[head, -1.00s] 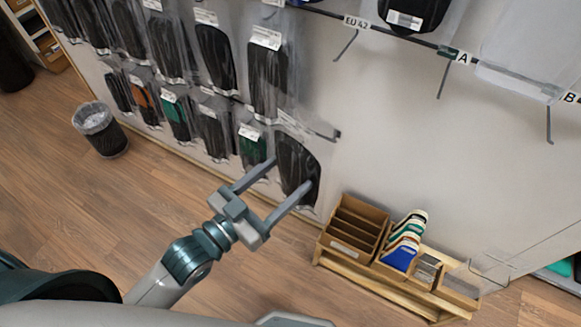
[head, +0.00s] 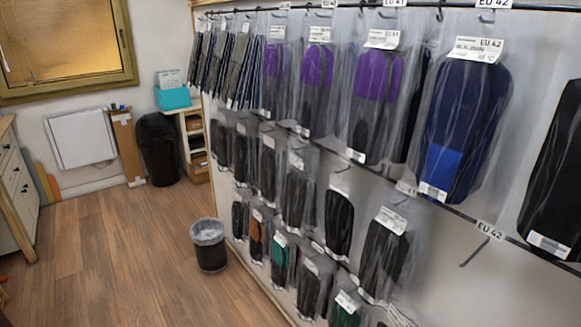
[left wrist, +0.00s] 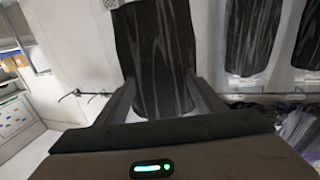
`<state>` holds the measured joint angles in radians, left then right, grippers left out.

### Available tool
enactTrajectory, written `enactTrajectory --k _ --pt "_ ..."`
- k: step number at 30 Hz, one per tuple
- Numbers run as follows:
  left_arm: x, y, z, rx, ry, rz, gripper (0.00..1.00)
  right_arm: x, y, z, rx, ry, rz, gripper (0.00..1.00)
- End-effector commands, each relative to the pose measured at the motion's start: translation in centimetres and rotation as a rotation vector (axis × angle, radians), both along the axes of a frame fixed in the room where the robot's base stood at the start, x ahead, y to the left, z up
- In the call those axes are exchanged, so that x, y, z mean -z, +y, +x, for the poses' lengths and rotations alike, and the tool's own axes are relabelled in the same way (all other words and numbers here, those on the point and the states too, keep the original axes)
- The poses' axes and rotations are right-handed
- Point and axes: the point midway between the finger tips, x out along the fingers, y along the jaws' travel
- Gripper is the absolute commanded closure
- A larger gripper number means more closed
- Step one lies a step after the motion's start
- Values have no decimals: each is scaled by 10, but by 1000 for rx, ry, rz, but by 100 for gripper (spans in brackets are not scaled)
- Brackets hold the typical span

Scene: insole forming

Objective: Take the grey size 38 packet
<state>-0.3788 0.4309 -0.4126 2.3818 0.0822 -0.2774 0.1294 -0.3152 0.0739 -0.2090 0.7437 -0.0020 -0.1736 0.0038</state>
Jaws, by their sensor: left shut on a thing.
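In the left wrist view a dark grey packet (left wrist: 158,50) hangs between the two fingers of my left gripper (left wrist: 162,98). The gripper is shut on it. A pale label shows at the packet's top edge, but its size cannot be read. In the head view several rows of clear packets with dark insoles hang on the wall rack; the larger ones include a blue packet (head: 467,125) marked EU 42 and a purple one (head: 372,90). I cannot tell a size 38 mark in either view. Neither gripper shows in the head view.
More dark packets (left wrist: 252,38) hang to the right of the held one in the left wrist view. In the head view a waste bin (head: 209,246) stands at the foot of the rack. The wooden floor (head: 110,255) to its left is open.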

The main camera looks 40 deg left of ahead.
Motion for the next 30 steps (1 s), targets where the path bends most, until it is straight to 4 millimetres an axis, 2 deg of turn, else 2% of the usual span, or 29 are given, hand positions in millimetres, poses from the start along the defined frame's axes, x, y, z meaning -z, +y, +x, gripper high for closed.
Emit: enactTrajectory --k 13,19,23,30 --pt "-1 0 1 -5 -3 -2 61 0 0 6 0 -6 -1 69" --pt "-10 8 9 -67 -17 -9 61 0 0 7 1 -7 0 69" --pt "-21 22 19 -157 -32 -16 61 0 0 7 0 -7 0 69" --pt "-36 67 32 -383 -32 -16 61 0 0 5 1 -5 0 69"
